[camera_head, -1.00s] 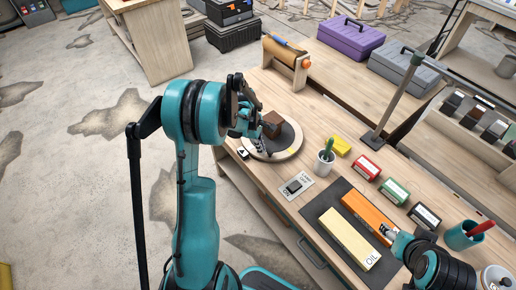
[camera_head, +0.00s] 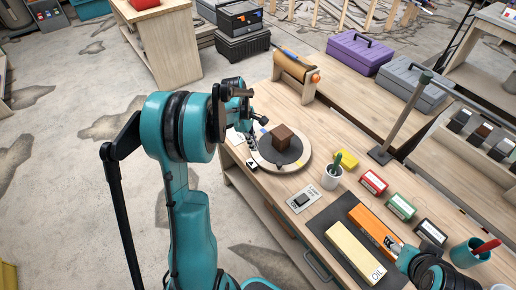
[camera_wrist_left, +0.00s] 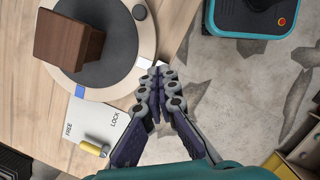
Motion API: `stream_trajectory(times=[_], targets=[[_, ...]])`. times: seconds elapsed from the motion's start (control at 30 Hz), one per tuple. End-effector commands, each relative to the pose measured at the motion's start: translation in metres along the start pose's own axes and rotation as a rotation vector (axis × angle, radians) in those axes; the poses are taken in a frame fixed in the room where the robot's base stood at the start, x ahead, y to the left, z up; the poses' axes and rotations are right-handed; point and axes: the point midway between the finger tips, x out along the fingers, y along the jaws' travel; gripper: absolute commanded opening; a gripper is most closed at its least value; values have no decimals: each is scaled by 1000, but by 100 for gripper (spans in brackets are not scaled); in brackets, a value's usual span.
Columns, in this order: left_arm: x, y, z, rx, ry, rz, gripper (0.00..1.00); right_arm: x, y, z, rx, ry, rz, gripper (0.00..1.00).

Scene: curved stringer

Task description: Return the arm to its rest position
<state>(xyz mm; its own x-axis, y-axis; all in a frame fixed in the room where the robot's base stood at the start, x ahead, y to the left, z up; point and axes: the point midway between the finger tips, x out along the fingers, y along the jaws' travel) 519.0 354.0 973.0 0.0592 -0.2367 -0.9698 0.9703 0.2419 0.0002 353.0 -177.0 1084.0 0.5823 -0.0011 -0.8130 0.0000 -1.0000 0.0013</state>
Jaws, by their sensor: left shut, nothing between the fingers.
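My left arm (camera_head: 185,130) rises from the bottom and bends at the top. My left gripper (camera_head: 256,121) is beside the round turntable (camera_head: 300,164), left of the brown block (camera_head: 282,137) on its dark disc. In the left wrist view my left gripper (camera_wrist_left: 158,72) is shut and empty, its fingertips near the edge of the turntable (camera_wrist_left: 126,88), apart from the brown block (camera_wrist_left: 68,40). My right gripper (camera_head: 393,242) is at the lower right by the orange block (camera_head: 372,227); its jaws are too small to read.
A FREE/LOCK label (camera_wrist_left: 92,118) with a yellow-ended knob (camera_wrist_left: 95,148) lies beside the turntable. Open floor (camera_head: 70,150) lies left of the bench.

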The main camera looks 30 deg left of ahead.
Motion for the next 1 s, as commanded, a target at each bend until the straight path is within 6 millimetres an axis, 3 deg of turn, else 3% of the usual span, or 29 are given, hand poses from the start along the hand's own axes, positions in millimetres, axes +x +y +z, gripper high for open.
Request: stream_trajectory(times=[0.3,0.47,0.73,1.0], targets=[[-7,-1,2,13,2,3,0,0,0,0,0,0,0,57],[-21,-15,26,166,36,43,0,3,0,2,0,0,0,57],[-54,-78,91,734,182,173,0,15,0,11,0,0,0,57],[-56,-152,128,1326,383,280,0,25,0,18,0,0,0,57]])
